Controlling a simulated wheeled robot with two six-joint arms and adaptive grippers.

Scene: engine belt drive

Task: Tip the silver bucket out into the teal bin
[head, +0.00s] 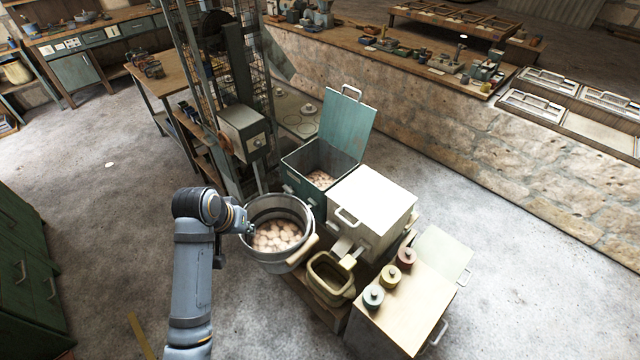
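The silver bucket (265,258) is in the middle of the head view, almost upright, with its mouth up. Pale rounded lumps (277,236) lie inside it. Its wooden handle grip (302,250) hangs down at the right side. My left gripper (247,229) is at the left of the bucket's rim and looks shut on it; its fingertips are small and partly hidden. The teal bin (301,180) stands behind and to the right of the bucket. Its lid (347,122) stands open, and pale lumps lie inside. My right gripper is out of view.
A white-topped box (371,199) stands right of the teal bin. An olive tub (330,278) is in front of it. A low cabinet (400,308) carries several small round canisters. A caged machine (240,130) rises behind the bucket. Floor at left is mostly clear.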

